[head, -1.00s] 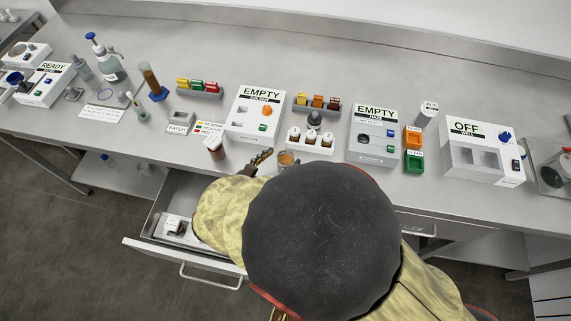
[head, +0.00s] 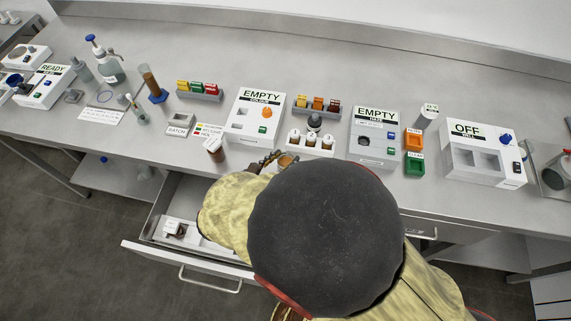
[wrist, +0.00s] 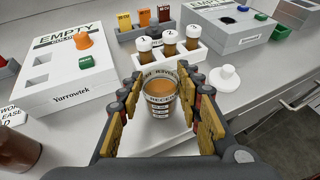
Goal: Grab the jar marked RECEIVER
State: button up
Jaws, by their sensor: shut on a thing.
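The jar marked RECEIVER (wrist: 159,100) is a small clear cup with amber liquid and a label band, seen in the wrist view between my fingers. It also shows in the head view (head: 287,160), partly hidden by my arm. My gripper (wrist: 163,92) is shut on the jar, with its tan finger pads on either side of it. In the head view my gripper (head: 273,160) is at the front edge of the bench, largely behind my arm. The jar looks upright.
A white EMPTY box (wrist: 70,66) stands left of the jar. A brown bottle (head: 214,150) stands to the left. An open drawer (head: 180,205) is below the bench.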

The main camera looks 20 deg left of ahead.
jog(key=c, duration=0.5)
jog(key=shift+r, duration=0.15)
